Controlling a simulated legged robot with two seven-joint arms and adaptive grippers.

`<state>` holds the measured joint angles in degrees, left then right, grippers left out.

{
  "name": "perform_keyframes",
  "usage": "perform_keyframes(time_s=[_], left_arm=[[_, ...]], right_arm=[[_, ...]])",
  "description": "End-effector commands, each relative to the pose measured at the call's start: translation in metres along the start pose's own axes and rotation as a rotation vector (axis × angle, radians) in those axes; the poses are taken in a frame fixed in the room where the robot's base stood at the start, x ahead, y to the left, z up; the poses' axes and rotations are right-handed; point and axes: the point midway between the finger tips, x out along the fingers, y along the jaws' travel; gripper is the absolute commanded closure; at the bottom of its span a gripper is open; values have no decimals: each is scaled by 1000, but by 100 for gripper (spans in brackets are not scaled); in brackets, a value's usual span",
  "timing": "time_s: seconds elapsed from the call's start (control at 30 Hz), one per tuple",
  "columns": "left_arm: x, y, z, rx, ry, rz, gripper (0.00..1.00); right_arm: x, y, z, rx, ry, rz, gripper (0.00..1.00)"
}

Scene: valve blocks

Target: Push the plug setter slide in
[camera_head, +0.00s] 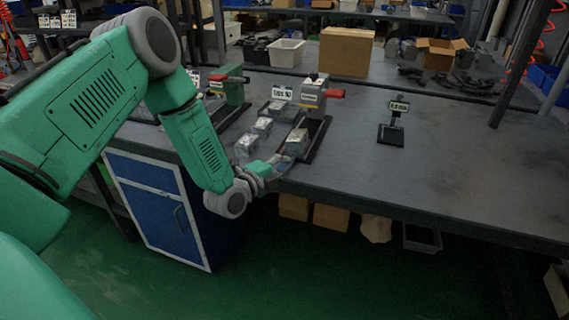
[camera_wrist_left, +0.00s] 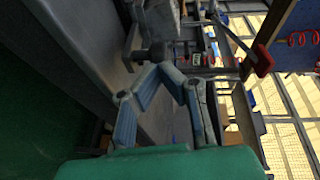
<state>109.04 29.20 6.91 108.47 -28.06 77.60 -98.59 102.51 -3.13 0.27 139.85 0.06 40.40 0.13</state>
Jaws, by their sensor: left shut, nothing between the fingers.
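The plug setter (camera_head: 313,92) looks to be the beige unit with a red handle (camera_head: 334,93) on the bench, though I cannot read its label. A dark rail (camera_head: 312,148) runs from it toward the bench's front edge, with a grey metal block (camera_head: 297,137) near its front end. My left gripper (camera_head: 278,165) is shut and empty at that front end. In the left wrist view its fingers (camera_wrist_left: 178,78) are close behind a dark round knob (camera_wrist_left: 152,53); I cannot tell whether they touch it. My right gripper is not in view.
A green unit with a red handle (camera_head: 235,88) stands left of the setter. Several grey blocks (camera_head: 262,126) lie between them. A cardboard box (camera_head: 346,52) and white bin (camera_head: 286,52) stand behind. The bench's right front is clear.

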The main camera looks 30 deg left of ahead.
Motion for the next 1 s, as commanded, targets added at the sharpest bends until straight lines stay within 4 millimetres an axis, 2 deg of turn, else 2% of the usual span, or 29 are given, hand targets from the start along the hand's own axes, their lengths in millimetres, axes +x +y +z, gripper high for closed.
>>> perform_keyframes(time_s=[0.27, 0.37, 0.47, 0.7, 0.8, 1.0], left_arm=[[0, -1, -2, 3, 1, 0, 100], [7, 0, 0, 5, 2, -1, 100], [26, -1, 6, 9, 4, -3, 100], [93, -7, 29, 8, 4, -5, 100], [116, -11, 37, 6, 3, -4, 100], [138, -18, 44, 1, 1, -1, 100]], right_arm=[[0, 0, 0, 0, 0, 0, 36], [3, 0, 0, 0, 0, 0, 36], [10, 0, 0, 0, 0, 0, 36], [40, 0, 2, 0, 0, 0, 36], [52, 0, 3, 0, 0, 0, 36], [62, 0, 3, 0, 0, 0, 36]])
